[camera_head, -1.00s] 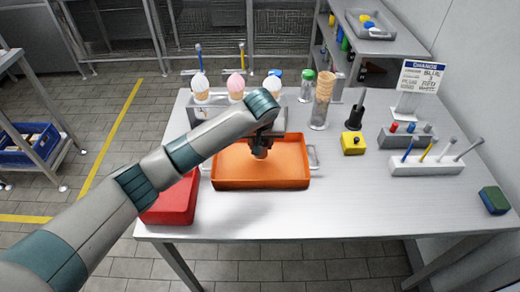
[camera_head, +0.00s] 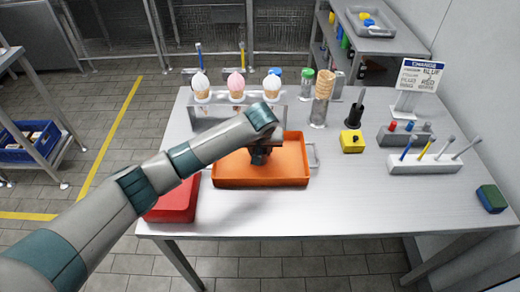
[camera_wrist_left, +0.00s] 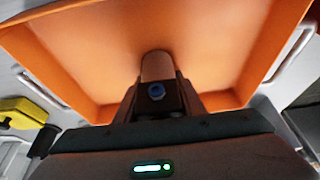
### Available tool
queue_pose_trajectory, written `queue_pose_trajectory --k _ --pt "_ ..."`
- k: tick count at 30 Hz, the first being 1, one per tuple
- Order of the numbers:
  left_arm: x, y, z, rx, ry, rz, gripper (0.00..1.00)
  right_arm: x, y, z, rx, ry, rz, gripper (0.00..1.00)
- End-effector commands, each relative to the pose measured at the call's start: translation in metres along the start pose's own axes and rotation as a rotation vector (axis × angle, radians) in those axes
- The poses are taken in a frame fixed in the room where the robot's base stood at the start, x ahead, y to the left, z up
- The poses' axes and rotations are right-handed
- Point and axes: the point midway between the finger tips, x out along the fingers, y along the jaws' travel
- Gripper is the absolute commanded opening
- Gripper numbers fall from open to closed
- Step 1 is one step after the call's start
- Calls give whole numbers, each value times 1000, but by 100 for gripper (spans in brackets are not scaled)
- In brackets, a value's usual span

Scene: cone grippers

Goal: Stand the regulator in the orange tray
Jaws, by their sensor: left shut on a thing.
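My left gripper (camera_head: 260,155) is inside the outline of the orange tray (camera_head: 228,178), low over its floor. It is shut on the regulator, a small tan, rounded piece (camera_wrist_left: 157,66) that sticks out past the fingers in the left wrist view, with a blue round part between them. In the head view the gripper and arm hide most of the regulator. I cannot tell whether it touches the tray floor. The orange tray (camera_wrist_left: 215,45) also fills most of the left wrist view and looks otherwise empty. My right gripper is not in view.
A red box (camera_head: 172,208) sits left of the tray, under my left arm. A rack with ice-cream cones (camera_head: 237,90) stands behind it. To the right are a yellow block (camera_head: 352,142) and a white holder with tools (camera_head: 425,164). The table's front right is mostly clear.

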Motion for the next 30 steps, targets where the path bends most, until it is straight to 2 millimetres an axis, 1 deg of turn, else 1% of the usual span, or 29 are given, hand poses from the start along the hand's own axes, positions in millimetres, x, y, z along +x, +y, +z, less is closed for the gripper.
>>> queue_pose_trajectory --k 6,7,8,9,18,22,26,30 --pt "2 0 1 -1 0 1 7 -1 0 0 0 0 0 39" --pt "2 0 1 0 0 0 42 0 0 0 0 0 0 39" --pt "2 0 1 0 0 0 50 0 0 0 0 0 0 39" --pt "2 0 1 0 0 0 54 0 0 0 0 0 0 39" --pt "2 0 1 0 0 0 54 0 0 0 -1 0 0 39" --pt "-2 0 0 0 0 0 54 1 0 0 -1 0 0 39" --pt "-12 1 0 0 0 2 54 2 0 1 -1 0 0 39" --pt "-31 0 0 0 2 3 54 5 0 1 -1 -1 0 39"
